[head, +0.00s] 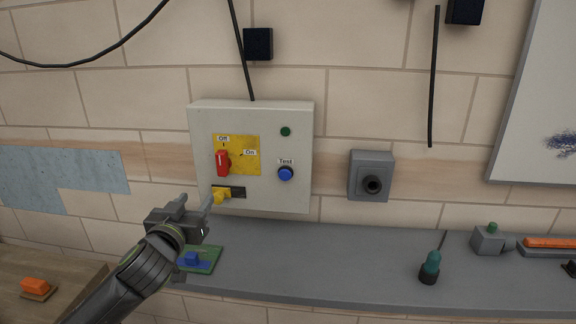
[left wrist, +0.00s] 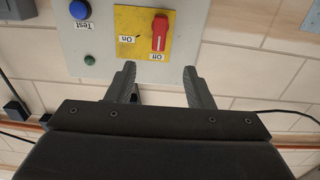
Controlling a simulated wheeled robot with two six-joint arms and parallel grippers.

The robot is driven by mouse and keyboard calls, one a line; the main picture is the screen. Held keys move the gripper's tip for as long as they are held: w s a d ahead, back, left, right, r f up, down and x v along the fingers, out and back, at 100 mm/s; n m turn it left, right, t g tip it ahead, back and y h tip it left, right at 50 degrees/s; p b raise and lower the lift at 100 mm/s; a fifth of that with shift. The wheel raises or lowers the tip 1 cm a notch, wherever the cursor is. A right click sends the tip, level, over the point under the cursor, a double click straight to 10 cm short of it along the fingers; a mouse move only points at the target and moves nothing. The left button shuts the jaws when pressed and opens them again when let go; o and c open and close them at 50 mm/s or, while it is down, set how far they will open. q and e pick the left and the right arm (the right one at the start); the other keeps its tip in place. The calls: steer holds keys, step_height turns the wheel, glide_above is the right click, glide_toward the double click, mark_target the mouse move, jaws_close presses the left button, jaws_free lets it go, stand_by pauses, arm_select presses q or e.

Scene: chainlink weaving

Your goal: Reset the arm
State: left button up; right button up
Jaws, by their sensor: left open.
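My left gripper (head: 198,204) is in front of the lower left of a pale control box (head: 300,190) on the wall. In the left wrist view, which shows the box upside down, its two fingers (left wrist: 160,82) are apart with nothing seen held between them. The box has a red switch handle (head: 222,163) on a yellow plate (head: 250,142), upright at the "Off" label. A yellow piece (head: 221,195) sits at a black slot (head: 238,193) below, close to my fingertips; contact cannot be told. The red handle also shows in the left wrist view (left wrist: 159,33). My right gripper is not seen.
A blue "Test" button (head: 286,174) and green light (head: 286,132) are on the box. The grey shelf (head: 340,260) below holds a green tray with a blue block (head: 192,259) and a screwdriver (head: 430,267).

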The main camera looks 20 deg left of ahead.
arm_select(q)
steer(key=s+d+f+g, duration=0.1)
steer(key=s+f+g, duration=0.4)
steer(key=f, duration=0.5)
steer(key=s+d+f+g, duration=0.2)
steer(key=s+f, duration=0.5)
steer(key=f, duration=0.3)
steer(key=s+d+f+m+g+h, duration=0.1)
steer(key=s+d+f+g, duration=0.3)
steer(key=s, duration=0.5)
steer(key=s+d+f+m+g+h, duration=0.1)
steer(key=s+d+f+g+h, duration=0.15)
steer(key=s+f, duration=0.45)
step_height(320, 180, down, 23)
steer(key=s+a+g, duration=0.1)
steer(key=s+g, duration=0.1)
steer(key=s+f, duration=1.4)
steer(key=f, duration=0.2)
steer(key=shift+s+d+f+g, duration=0.35)
steer(key=shift+s+d+f, duration=0.05)
steer(key=shift+d, duration=0.05)
